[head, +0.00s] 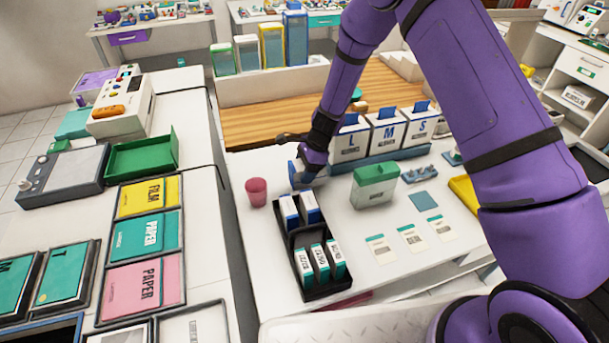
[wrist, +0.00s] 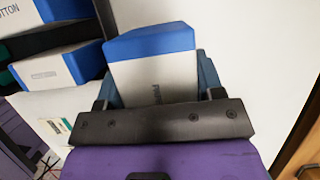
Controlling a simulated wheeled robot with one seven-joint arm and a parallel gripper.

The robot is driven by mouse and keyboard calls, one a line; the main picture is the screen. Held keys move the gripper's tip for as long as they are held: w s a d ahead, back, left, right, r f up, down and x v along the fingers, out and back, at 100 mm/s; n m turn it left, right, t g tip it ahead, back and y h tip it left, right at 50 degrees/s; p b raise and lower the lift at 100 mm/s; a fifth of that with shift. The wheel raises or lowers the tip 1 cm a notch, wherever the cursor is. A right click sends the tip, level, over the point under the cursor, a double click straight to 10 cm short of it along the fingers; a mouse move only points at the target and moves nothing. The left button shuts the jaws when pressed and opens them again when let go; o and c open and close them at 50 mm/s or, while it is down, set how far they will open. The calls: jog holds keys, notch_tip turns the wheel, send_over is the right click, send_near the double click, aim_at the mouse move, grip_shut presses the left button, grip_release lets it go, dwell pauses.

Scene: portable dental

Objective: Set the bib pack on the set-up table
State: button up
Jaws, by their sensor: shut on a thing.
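My gripper (head: 308,174) is over the white table (head: 240,215), just behind the far end of a black caddy (head: 287,243). In the wrist view my gripper (wrist: 158,95) is shut on a white pack with a blue top (wrist: 152,70), apparently the bib pack. Its printed label is partly hidden by the gripper and too small to read. In the head view the pack is mostly hidden by my gripper. I cannot tell whether it touches the table. Which surface is the set-up table is not labelled.
The caddy holds blue-and-white packs (head: 310,207) and several teal-topped boxes (head: 321,262). A pink cup (head: 257,191) stands left of my gripper. A green-lidded box (head: 375,186) and L, M, S boxes (head: 386,131) stand to the right. The left counter holds a green tray (head: 143,155).

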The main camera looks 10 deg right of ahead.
jog(key=shift+f, duration=1.15)
jog(key=shift+f, duration=0.1)
jog(key=o, duration=0.9)
jog(key=shift+o, duration=0.2)
jog(key=v, duration=1.2)
jog(key=shift+r, duration=0.2)
